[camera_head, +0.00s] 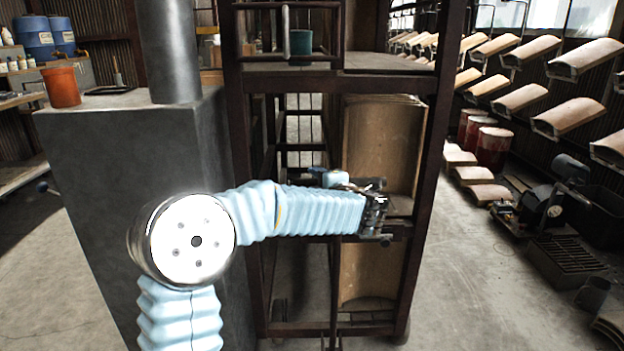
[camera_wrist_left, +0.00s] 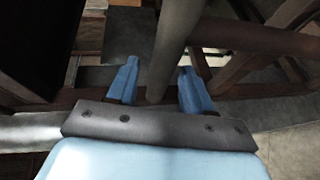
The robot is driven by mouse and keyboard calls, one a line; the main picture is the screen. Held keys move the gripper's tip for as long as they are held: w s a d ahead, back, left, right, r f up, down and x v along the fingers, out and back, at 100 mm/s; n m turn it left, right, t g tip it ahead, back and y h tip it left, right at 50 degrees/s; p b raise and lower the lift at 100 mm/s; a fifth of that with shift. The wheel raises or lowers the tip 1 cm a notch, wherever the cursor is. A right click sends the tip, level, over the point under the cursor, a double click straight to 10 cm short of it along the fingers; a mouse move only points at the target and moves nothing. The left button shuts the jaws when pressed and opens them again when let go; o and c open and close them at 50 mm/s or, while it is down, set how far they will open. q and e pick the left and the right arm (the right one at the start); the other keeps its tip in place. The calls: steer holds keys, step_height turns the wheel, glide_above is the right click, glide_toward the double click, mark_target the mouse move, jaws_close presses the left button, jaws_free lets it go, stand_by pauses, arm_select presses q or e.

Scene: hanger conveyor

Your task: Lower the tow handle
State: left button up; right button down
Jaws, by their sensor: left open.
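My left arm (camera_head: 320,211) reaches in front of a dark metal rack cart (camera_head: 234,150). My left gripper (camera_wrist_left: 159,66) is open in the left wrist view, with its two blue fingers spread. A round grey-brown bar (camera_wrist_left: 176,45), which looks like the tow handle, runs between the fingers without either visibly closed on it. In the head view the gripper is small and partly hidden behind my wrist (camera_head: 374,212), and I cannot make out the handle there. My right gripper is not in view.
A grey block with a column (camera_head: 120,140) stands left of the cart. Curved wooden panels (camera_head: 382,150) stand inside the cart. Hanging panels (camera_head: 570,115), red drums (camera_head: 493,145) and a dark machine (camera_head: 550,210) are at the right. Concrete floor (camera_head: 465,290) is clear right of the cart.

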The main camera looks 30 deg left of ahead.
arm_select(q)
steer(key=shift+x, duration=1.55)
steer(key=shift+c, duration=0.5)
jaws_close()
